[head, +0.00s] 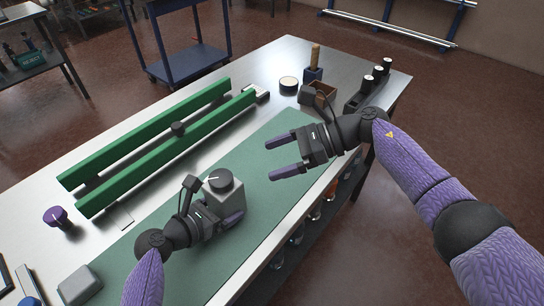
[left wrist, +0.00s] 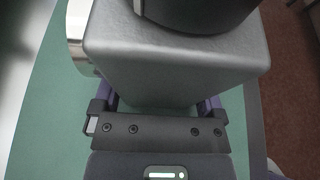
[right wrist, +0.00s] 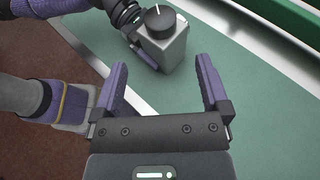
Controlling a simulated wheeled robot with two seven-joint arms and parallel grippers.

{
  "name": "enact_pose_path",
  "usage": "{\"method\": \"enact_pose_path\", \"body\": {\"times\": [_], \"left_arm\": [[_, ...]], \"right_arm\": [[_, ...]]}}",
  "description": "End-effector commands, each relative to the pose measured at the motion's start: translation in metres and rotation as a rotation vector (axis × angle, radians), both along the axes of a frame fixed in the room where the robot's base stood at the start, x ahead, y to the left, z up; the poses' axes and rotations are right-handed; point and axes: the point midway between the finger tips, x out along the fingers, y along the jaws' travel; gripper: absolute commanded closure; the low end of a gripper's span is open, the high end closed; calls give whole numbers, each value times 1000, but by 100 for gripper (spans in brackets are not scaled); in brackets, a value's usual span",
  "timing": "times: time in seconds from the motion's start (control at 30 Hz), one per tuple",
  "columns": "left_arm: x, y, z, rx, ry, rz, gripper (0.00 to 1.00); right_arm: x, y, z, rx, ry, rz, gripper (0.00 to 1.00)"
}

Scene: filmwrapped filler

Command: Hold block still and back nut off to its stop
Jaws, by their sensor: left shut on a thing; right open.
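The grey block (head: 229,198) stands upright on the green mat, with the black round nut (head: 221,181) on its top. A white line marks the nut's top face. My left gripper (head: 222,222) is shut on the block, low on its sides. In the left wrist view the block (left wrist: 175,65) fills the space between the fingers, and only the lower part of the nut (left wrist: 195,12) shows. My right gripper (head: 279,155) is open and empty, above the mat to the upper right of the block. In the right wrist view the nut (right wrist: 160,22) and block (right wrist: 172,50) lie beyond the open fingers.
Two green rails (head: 150,145) lie along the table's far side. A purple-topped knob (head: 55,215) stands at left, a grey box (head: 79,286) at lower left. The mat's (head: 275,190) middle is clear.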

Motion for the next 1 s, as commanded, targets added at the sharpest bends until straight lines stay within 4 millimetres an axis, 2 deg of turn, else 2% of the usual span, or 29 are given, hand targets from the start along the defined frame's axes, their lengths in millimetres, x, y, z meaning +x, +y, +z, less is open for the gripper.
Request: {"method": "enact_pose_path", "body": {"times": [0.07, 0.17, 0.27, 0.37, 0.47, 0.5, 0.6, 0.7, 0.73, 0.87, 0.93, 1.0], "left_arm": [[0, 0, 0, -1, 1, 0, 90], [0, 0, 0, -1, 1, 0, 90], [0, 0, 0, -1, 1, 0, 90], [0, 0, 0, -1, 1, 0, 90], [0, 0, 0, 0, 1, 0, 90], [0, 0, 0, 0, 1, 0, 90], [0, 0, 0, 0, 1, 0, 90], [0, 0, 0, 0, 1, 0, 90], [0, 0, 0, 0, 1, 0, 90], [0, 0, 0, 0, 1, 0, 90], [0, 0, 0, 0, 2, -1, 90], [0, 0, 0, 0, 2, -1, 90]], "right_arm": [[1, 5, 3, 21, 24, -29, 16], [4, 23, 18, 132, 164, -178, 16], [4, 46, 47, 355, 511, -400, 16], [0, 56, 70, 602, 1018, -587, 16], [-10, 55, 72, 806, 1607, -729, 16], [-17, 53, 67, 870, 1847, -781, 16], [-40, 48, 45, 991, 2379, -912, 16], [-68, 43, 22, 1069, 2763, -1044, 16], [-75, 41, 17, -1026, -2687, 1020, 16], [-95, 37, 2, -928, -2481, 969, 16], [-94, 40, -2, -915, -2446, 960, 16], [-85, 48, -8, -916, -2439, 960, 16]]}}
